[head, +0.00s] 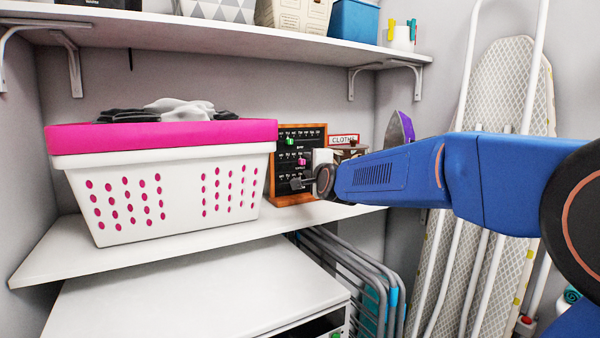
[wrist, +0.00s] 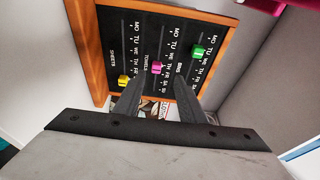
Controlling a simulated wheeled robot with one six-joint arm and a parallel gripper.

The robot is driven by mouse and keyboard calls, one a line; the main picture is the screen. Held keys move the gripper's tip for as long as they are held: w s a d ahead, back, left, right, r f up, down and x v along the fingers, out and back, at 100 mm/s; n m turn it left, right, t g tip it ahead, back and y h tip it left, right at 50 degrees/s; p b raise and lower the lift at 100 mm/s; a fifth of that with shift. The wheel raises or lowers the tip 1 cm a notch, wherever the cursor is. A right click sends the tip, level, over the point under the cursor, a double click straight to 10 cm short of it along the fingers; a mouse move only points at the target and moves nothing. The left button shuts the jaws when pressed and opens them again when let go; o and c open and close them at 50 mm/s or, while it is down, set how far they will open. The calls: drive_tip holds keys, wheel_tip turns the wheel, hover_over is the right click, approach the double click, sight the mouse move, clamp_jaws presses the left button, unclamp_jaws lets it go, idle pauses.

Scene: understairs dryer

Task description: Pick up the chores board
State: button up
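The chores board (head: 287,160) is a black board in an orange-brown wooden frame. It stands upright on the lower shelf, just right of the laundry basket, and my gripper (head: 300,183) hides part of it. In the wrist view the board (wrist: 119,48) appears tilted, with day letters and yellow, pink and green sliders. My gripper's two dark fingers (wrist: 159,92) are apart in front of the board's face, with nothing visibly held between them. I cannot tell whether the fingertips touch the board.
A white laundry basket (head: 170,190) with a pink rim fills the shelf's left. A CLOTHS sign (head: 344,139) and a purple iron (head: 400,129) are to the right. An upper shelf (head: 200,35) hangs above. An ironing board (head: 505,110) stands at the right.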

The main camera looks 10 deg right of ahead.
sight(303, 162)
drive_tip(key=shift+w+f, duration=0.2)
drive_tip(key=shift+w, duration=1.4)
drive_tip(key=shift+w+f, duration=0.2)
drive_tip(key=shift+w, duration=1.4)
clamp_jaws()
drive_tip(key=shift+f, duration=0.1)
